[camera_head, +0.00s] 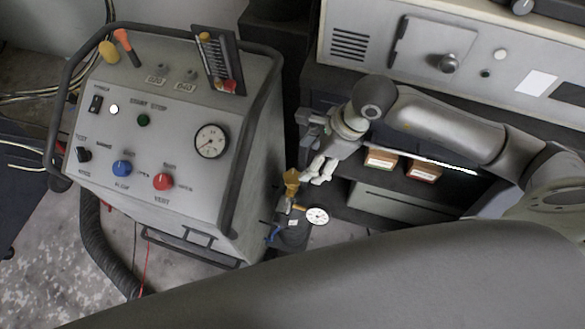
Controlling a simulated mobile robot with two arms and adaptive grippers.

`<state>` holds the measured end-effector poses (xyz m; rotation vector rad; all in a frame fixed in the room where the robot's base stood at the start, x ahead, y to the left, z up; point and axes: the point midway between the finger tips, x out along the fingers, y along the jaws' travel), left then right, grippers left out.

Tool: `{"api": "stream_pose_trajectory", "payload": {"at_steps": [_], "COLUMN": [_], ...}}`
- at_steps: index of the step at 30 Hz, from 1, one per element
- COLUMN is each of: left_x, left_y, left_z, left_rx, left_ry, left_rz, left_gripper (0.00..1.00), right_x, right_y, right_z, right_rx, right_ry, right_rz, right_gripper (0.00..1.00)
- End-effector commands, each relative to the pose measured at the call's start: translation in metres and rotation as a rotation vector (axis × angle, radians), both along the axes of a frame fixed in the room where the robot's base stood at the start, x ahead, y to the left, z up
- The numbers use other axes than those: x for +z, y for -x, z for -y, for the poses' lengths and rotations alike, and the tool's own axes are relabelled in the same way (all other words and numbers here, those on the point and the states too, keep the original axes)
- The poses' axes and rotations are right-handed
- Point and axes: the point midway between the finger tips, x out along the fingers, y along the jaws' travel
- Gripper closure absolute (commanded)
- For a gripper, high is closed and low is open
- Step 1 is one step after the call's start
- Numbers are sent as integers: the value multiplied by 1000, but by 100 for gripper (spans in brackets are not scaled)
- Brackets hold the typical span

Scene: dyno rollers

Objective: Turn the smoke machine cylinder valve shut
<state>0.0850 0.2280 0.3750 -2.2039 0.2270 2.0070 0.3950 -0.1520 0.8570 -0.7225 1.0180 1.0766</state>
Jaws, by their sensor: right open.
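The smoke machine (165,205) is a grey cabinet with a sloped control panel at the left. Beside its right side stands a small dark cylinder (291,238), seen from above. A brass valve (291,180) tops it, with a white-faced gauge (317,215) to the right and a blue part (272,234) at the left. My right gripper (316,175) is open and empty, just right of the brass valve, its pale fingers pointing down and left. A small gap seems to separate them; contact is hard to judge. My left gripper is not in view.
A shelf with small boxes (380,161) and a grey drawer lies behind my right arm. A large beige cabinet (430,45) stands at the back. A black hose (100,250) runs down the machine's left side. Bare floor shows at lower left.

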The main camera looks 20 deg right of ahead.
Motion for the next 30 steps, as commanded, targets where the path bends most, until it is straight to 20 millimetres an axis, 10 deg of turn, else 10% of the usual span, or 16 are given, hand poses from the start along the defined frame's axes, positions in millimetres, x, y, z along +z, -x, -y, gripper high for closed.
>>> {"api": "stream_pose_trajectory", "payload": {"at_steps": [5,12,25,30], "left_x": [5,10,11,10], "left_y": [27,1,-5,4], "left_z": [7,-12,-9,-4], "left_rx": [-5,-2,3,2], "left_ry": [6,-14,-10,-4], "left_rz": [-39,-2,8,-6], "left_gripper": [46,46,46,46], "right_x": [-32,-67,-78,-78], "right_y": [-3,-9,-11,-11], "right_z": [-15,-28,-32,-32], "right_rx": [2,0,2,2], "right_ry": [-3,-5,-5,-5], "right_rz": [-4,-2,2,2], "right_gripper": [33,33,33,52]}}
